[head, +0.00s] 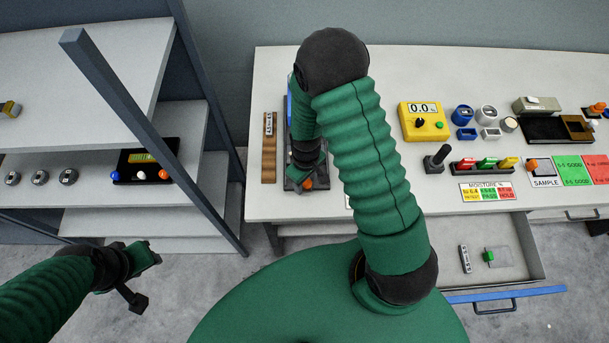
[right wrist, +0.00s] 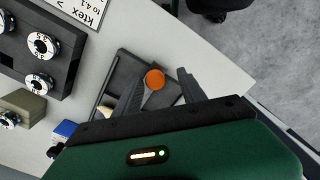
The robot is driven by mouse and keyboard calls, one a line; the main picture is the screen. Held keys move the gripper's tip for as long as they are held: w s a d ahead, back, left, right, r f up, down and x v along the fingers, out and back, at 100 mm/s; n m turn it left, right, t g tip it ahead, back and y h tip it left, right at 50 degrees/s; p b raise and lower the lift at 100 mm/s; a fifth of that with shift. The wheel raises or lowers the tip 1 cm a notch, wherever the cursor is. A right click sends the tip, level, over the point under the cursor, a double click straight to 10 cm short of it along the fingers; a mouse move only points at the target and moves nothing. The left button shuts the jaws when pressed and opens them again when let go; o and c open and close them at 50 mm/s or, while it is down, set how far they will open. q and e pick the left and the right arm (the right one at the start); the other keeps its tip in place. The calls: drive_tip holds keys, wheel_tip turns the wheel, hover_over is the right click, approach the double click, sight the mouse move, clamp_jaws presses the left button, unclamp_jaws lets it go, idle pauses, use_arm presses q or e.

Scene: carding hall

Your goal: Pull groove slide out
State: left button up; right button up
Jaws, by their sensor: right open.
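A dark grey device (head: 291,187) lies near the table's front edge in the head view, partly hidden under my right arm. An orange knob (head: 307,184) sits at its front end. I take this knobbed part as the groove slide, but its groove is not clear. In the right wrist view the orange knob (right wrist: 154,79) stands on a dark plate (right wrist: 128,66). My right gripper (right wrist: 160,78) is open, its two grey fingers on either side of the knob, the left finger closer. Contact cannot be told. My left gripper (head: 142,272) hangs over the floor at lower left, away from the device.
A wooden strip (head: 269,160) lies left of the device. A yellow meter (head: 423,120) and a black joystick (head: 436,160) stand to the right. An open drawer (head: 520,262) juts out below the table. A shelf rack (head: 150,222) stands at left.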

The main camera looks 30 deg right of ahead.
drive_tip(key=r, duration=0.8)
drive_tip(key=shift+w+d+b, duration=0.15)
drive_tip(key=shift+d+b, duration=0.2)
wheel_tip(320, 180, up, 8)
drive_tip(key=shift+a+r, duration=0.15)
drive_tip(key=shift+a, duration=0.15)
